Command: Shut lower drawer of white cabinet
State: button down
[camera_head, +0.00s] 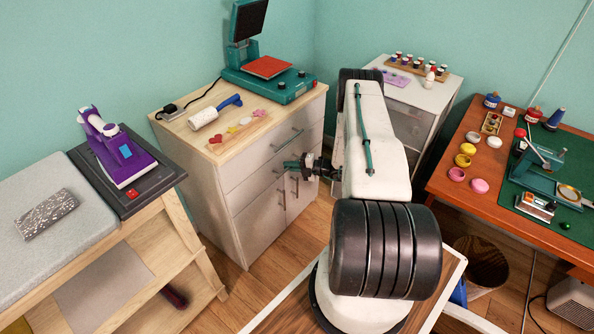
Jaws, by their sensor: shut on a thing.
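The pale cabinet (218,222) with a wooden top stands at the centre, its front facing right. Its upper drawer (247,172) has a bar handle and looks closed. The lower drawer (252,198) lies under it, above two doors. A second whitish cabinet (436,97) with drawers stands behind my arm, partly hidden.
A teal press (275,88), a roller and small coloured pieces sit on the wooden top. A bench with a purple heat press (115,155) stands left. A brown table (455,195) with pots stands right. Wooden floor (262,268) is clear before the cabinet.

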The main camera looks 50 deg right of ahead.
jog(key=shift+w+r, duration=0.1)
jog(key=shift+w, duration=0.1)
jog(key=c, duration=1.5)
grip_release()
jog(key=v, duration=0.8)
